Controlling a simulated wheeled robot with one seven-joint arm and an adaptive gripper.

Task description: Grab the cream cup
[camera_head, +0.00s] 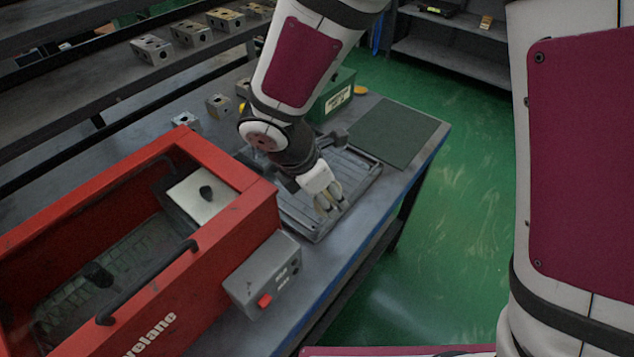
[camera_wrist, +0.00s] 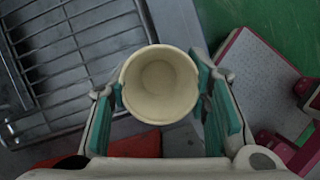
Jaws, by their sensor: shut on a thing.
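The cream cup (camera_wrist: 160,80) is seen from above in the wrist view, its round mouth facing the camera and its inside empty. My gripper (camera_wrist: 160,95) has its two teal-padded fingers against the left and right sides of the cup, shut on it. In the head view my gripper (camera_head: 328,201) points down over the near right part of a grey rack tray (camera_head: 307,231). The cup is hard to make out between the fingers there. I cannot tell whether its base touches anything.
A red washer box (camera_head: 215,237) with a grey switch box (camera_head: 262,275) stands left of the tray. A dark green mat (camera_head: 393,132) and a green box (camera_head: 333,98) lie behind. Metal valve blocks (camera_head: 219,106) stand farther back. The bench's right edge is close to the tray.

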